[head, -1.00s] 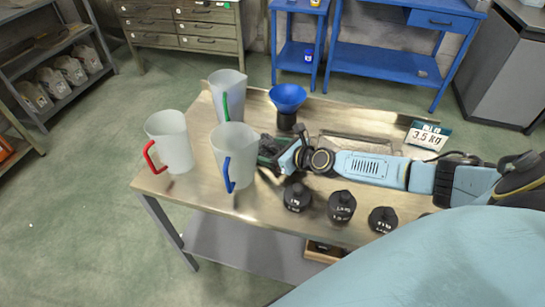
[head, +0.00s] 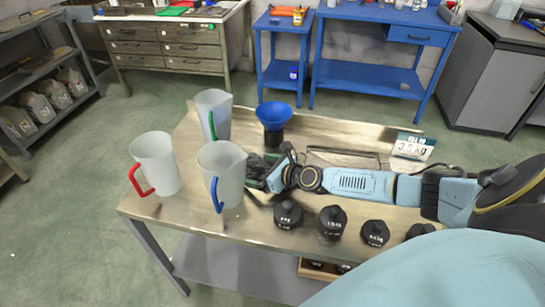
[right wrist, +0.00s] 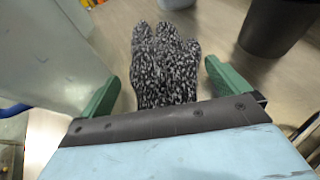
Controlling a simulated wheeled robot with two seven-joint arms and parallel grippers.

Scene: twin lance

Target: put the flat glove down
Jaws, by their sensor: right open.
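A dark grey speckled knit glove (right wrist: 165,62) lies flat, fingers pointing away, on the metal table top in the right wrist view. In the head view the glove (head: 254,164) is a small dark patch, partly hidden by my right gripper and the jug with the blue handle. My right gripper (head: 262,177) is open, its arm reaching in from the right. In the right wrist view its two green fingers (right wrist: 160,85) stand on either side of the glove with gaps between. My left gripper is not in view.
Frosted jugs with red (head: 155,160), green (head: 213,108) and blue (head: 222,168) handles stand left of my gripper. A blue funnel on a dark base (head: 273,117) is behind it.

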